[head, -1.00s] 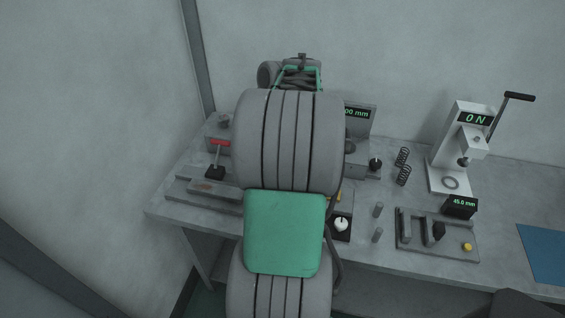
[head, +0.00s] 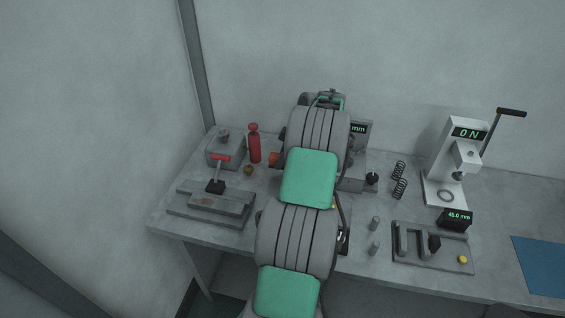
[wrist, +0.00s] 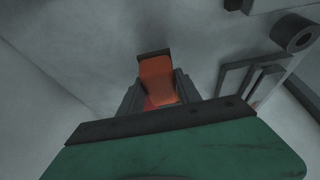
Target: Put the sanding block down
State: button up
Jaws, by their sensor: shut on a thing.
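The sanding block looks like the orange-red block (wrist: 157,76) in the middle of the wrist view. My gripper (wrist: 158,96) is shut on it, with a dark finger on either side. Part of the block is hidden behind the green and black body of my wrist. In the head view, a small orange piece (head: 274,159) shows at the left edge of my arm above the bench and seems to be the same block. My arm hides most of the gripper there. I cannot tell whether the block touches the bench.
Springs (head: 399,180), a lever press (head: 455,165) and a gauge fixture (head: 432,247) are on the right, beside a blue mat (head: 543,265).

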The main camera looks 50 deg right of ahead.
jog(key=shift+d+f, duration=0.2)
jog(key=shift+f, duration=0.1)
notch_tip(320, 180, down, 2)
jog(key=shift+f+p, duration=0.25)
jog(key=shift+p, duration=0.35)
jog(key=shift+f, duration=0.5)
jog(key=o, duration=1.3)
jog(key=shift+w, duration=0.1)
